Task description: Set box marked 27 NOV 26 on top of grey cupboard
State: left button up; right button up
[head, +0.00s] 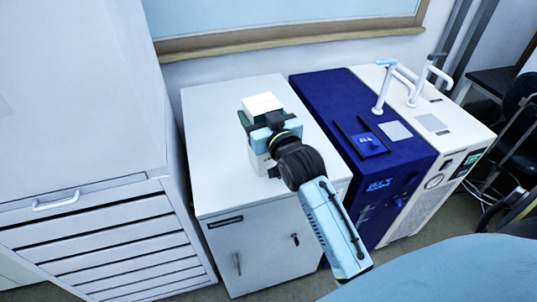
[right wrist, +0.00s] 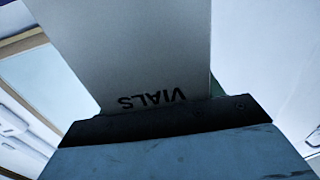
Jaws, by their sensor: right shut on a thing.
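My right gripper (head: 264,122) is shut on a white box (head: 262,103) above the top of the grey cupboard (head: 213,110). The box's top and part of its lower side show around the gripper. In the right wrist view the box (right wrist: 140,50) fills the upper middle, with the word VIALS upside down near the dark gripper edge (right wrist: 165,122). No date is readable on it. I cannot tell whether the box touches the cupboard top. My left gripper is not in view.
A dark blue machine (head: 325,92) and a cream one (head: 462,125) with bent white pipes stand to the right of the cupboard. A tall drawer cabinet (head: 85,90) stands at left. The cupboard top around the box is bare.

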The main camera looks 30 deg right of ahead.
jog(key=w+d+r+m+h, duration=0.2)
jog(key=w+d+r, duration=0.3)
jog(key=d, duration=0.1)
notch_tip(320, 180, down, 10)
jog(key=d, duration=0.1)
jog(key=shift+w+h+b, duration=0.2)
jog(key=shift+h+b, duration=0.1)
jog(key=shift+b, duration=0.1)
jog(key=o, duration=1.4)
jog(key=shift+f, duration=0.15)
jog(key=shift+o, duration=0.2)
jog(key=v, duration=1.2)
jog(key=shift+r, duration=0.4)
